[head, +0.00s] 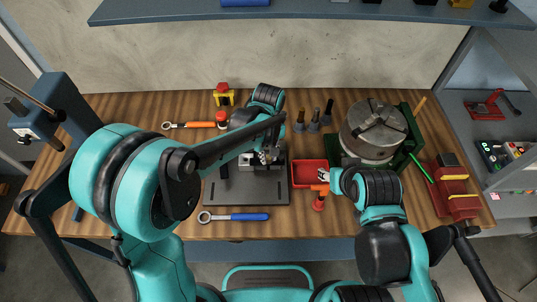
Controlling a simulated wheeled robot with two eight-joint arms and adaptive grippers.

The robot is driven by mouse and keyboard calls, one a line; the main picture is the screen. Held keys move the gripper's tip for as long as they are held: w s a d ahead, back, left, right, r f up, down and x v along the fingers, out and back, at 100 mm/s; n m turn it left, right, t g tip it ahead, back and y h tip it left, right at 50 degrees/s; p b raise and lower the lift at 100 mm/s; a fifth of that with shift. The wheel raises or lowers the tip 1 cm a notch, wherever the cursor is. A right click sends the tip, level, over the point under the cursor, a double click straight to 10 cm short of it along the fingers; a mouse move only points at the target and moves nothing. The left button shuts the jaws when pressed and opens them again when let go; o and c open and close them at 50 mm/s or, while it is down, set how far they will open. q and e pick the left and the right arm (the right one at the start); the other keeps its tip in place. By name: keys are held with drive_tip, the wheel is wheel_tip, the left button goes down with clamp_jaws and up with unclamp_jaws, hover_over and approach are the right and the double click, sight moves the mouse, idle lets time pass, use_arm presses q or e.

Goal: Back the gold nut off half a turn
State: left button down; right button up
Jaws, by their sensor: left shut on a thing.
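My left gripper (268,156) reaches down over the metal block (246,160) on the dark fixture plate (250,194). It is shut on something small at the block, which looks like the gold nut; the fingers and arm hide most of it. My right gripper (324,176) is at the right edge of the red tray (304,163), away from the plate. Its fingers are too small and covered to tell whether they are open.
A blue-handled wrench (240,216) lies in front of the plate, an orange-handled wrench (192,125) behind it. A chuck (373,130) stands at the right. A red object (318,203) stands near the tray.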

idle(0.3)
use_arm(q)
drive_tip(key=c, duration=1.4)
unclamp_jaws()
drive_tip(key=shift+o, duration=0.2)
drive_tip(key=shift+r, duration=4)
drive_tip(key=shift+f, duration=0.1)
